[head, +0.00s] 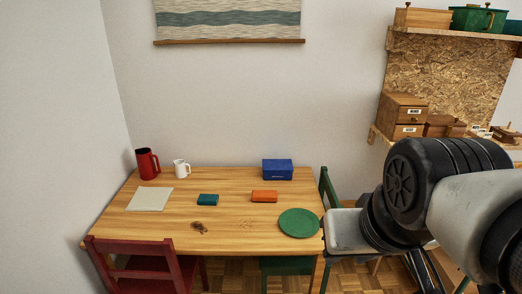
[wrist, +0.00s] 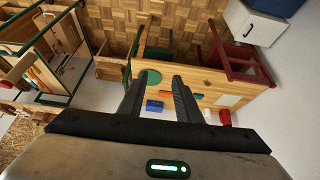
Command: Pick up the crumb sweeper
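Two small block-like things lie on the wooden table (head: 165,222): a teal one (head: 207,200) left of the middle and an orange one (head: 264,196) to its right. Either may be the crumb sweeper; I cannot tell which. Fine crumbs (head: 247,224) lie in front of the orange one. My gripper (wrist: 157,84) is open and empty in the wrist view, well away from the table, which shows beyond its fingers. My arm fills the right side of the head view, where the gripper itself is not seen.
On the table are a red jug (head: 147,163), white jug (head: 181,168), pale sheet (head: 150,199), blue box (head: 277,169), small brown clump (head: 199,228) and green plate (head: 299,222). A red chair (head: 140,265) stands at the front; shelves with boxes (head: 403,107) are at right.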

